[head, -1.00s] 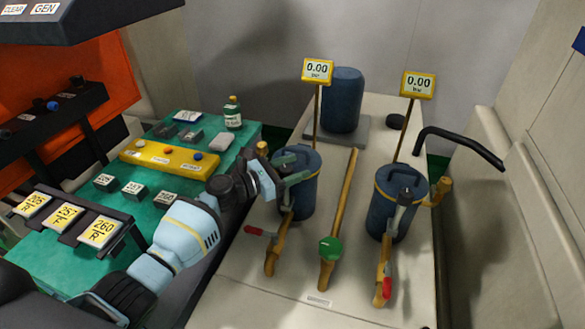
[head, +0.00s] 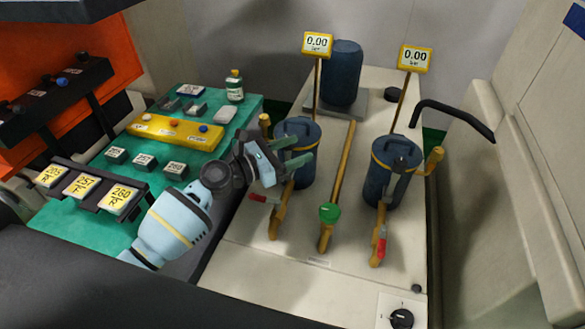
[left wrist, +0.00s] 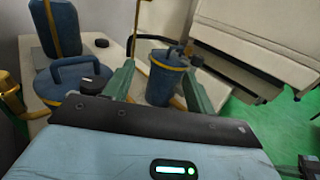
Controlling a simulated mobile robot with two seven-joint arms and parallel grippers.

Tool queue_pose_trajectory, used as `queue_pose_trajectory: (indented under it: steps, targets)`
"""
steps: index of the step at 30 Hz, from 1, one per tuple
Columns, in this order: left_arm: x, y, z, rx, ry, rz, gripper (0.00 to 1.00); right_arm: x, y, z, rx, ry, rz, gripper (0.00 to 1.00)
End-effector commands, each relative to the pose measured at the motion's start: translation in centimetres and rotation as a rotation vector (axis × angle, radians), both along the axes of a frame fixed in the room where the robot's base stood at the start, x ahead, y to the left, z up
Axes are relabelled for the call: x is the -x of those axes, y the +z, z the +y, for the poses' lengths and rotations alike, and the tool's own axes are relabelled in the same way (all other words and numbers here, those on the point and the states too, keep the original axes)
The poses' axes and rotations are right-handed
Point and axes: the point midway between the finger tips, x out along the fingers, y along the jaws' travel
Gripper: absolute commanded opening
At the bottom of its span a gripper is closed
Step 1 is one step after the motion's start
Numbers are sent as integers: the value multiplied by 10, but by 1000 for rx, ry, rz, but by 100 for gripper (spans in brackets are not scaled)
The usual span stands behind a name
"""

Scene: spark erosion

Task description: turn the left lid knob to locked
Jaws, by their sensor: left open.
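The left blue canister (head: 301,172) stands on the pale bench with a lid and arched handle. Its dark lid knob (left wrist: 94,83) with a white mark shows in the left wrist view; in the head view my gripper hides it. My left gripper (head: 304,149) is open and empty, its green fingers across the front of the left canister's lid. In the left wrist view (left wrist: 158,68) the knob lies left of the left finger, outside the jaws. Whether a finger touches the lid cannot be told.
A similar right canister (head: 382,190) has a red-handled valve (head: 381,247) below it. A green valve knob (head: 329,213) sits between the canisters. Yellow-framed gauges (head: 317,43) reading 0.00 stand on posts behind. A black hose (head: 455,133) arches at right.

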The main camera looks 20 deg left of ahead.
Motion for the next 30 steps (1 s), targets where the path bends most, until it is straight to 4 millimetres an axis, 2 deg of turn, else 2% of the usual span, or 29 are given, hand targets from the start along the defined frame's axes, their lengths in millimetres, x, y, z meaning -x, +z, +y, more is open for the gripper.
queue_pose_trajectory:
  steps: [1,6,12,19,30]
  targets:
    - [10,-3,-3,-1,-3,4,56,1,-1,0,0,0,2,0]
    - [35,0,-9,-1,-3,3,56,0,0,0,0,0,0,0]
    - [53,2,-14,-1,-1,4,56,0,1,-1,1,1,-3,0]
    - [60,3,-15,0,-1,4,56,0,2,-1,2,2,-3,0]
    - [54,6,-11,15,26,-13,54,2,0,0,1,3,2,0]
